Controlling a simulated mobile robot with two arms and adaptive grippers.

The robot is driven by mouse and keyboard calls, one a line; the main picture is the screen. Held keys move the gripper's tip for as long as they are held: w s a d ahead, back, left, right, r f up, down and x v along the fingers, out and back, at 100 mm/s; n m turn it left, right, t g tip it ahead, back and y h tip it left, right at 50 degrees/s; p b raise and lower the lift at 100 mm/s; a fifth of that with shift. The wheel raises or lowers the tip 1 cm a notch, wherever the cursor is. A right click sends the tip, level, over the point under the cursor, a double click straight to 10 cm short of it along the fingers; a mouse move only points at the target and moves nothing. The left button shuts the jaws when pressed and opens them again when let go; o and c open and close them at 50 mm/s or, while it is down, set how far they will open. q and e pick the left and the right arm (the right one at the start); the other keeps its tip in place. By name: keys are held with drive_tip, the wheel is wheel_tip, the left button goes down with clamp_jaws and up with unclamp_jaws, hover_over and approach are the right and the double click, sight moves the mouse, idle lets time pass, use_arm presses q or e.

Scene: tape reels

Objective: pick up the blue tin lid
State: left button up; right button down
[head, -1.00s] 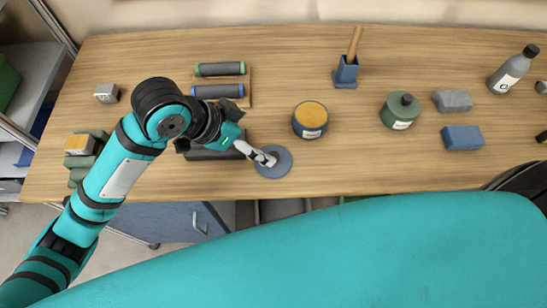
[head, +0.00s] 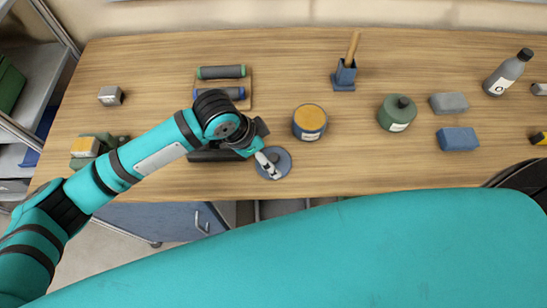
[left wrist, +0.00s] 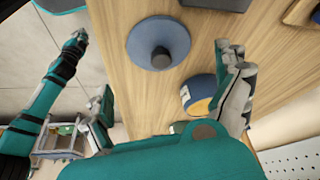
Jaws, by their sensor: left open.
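The blue tin lid (head: 284,168) is a flat round disc with a dark knob, lying on the table near its front edge.
A blue tin (head: 309,134) with a yellow top stands right of the lid. A dark block (head: 205,156) lies left of it, partly under my arm. A green jar (head: 397,113), grey block (head: 452,103) and blue block (head: 458,139) stand farther right. The front table edge is close to the lid.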

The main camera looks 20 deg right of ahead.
sight(272, 158)
use_arm(q)
drive_tip(key=p+x, duration=0.2)
drive_tip(key=x, duration=0.3)
drive_tip(key=shift+w+d+f, duration=0.1)
drive_tip(key=shift+f, duration=0.1)
drive_tip(key=shift+d+f, duration=0.15)
drive_tip(key=shift+f, duration=0.25)
drive_tip(key=c, duration=1.5)
